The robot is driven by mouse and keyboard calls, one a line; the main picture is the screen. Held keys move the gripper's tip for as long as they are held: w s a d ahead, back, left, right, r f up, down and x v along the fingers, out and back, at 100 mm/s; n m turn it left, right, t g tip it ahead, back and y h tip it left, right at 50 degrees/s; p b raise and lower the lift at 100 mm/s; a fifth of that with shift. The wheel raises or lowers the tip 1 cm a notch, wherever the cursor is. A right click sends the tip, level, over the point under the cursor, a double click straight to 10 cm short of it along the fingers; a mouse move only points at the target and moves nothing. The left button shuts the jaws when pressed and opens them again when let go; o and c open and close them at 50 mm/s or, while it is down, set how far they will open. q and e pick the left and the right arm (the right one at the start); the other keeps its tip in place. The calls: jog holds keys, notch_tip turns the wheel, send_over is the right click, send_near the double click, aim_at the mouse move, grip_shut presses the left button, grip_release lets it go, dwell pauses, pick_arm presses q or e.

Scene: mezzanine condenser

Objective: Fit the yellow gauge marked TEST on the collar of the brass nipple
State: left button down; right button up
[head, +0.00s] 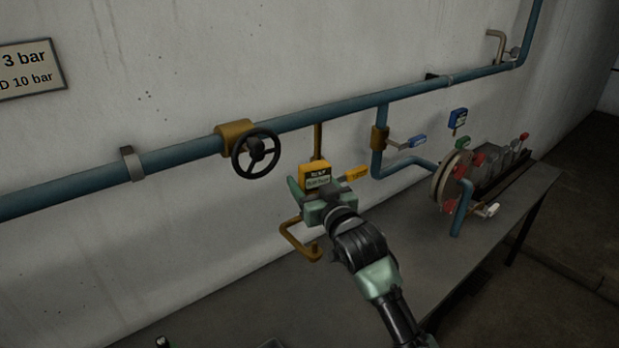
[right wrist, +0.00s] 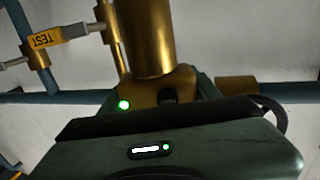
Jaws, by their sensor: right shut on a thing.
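My right gripper (head: 317,192) is shut on the yellow gauge (head: 313,171), a boxy body with a dark label and a pale face; its lettering is too small to read. The brass nipple (head: 318,140) drops from the blue pipe behind it, and its lower part is hidden by gauge and gripper. In the right wrist view a wide brass-coloured cylinder (right wrist: 147,40) stands at the fingers, beside a thin brass tube (right wrist: 111,45). I cannot tell whether the gauge touches the collar. My left gripper is not in view.
A yellow lever handle (head: 356,174), marked TEST in the right wrist view (right wrist: 46,39), sticks out beside the gauge. A black handwheel (head: 256,153) is to the left. A bent brass tube (head: 290,238) hangs below. A blue-handled valve (head: 418,141) and a flanged unit (head: 452,180) are to the right.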

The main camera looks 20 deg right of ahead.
jog(key=shift+d+r+p, duration=0.1)
jog(key=shift+r+p, duration=0.1)
jog(key=shift+p, duration=0.25)
jog(key=shift+f+b, duration=0.6)
jog(key=shift+f, duration=0.2)
notch_tip(320, 180, down, 4)
jog(key=b, duration=0.2)
jog(key=shift+f+b, duration=0.2)
jog(key=shift+b, duration=0.15)
jog(key=shift+p, duration=0.75)
dwell(0.7)
jog(key=shift+f+b, duration=1.45)
jog(key=shift+f, duration=0.9)
jog(key=o, duration=1.8)
jog(key=shift+s, duration=0.1)
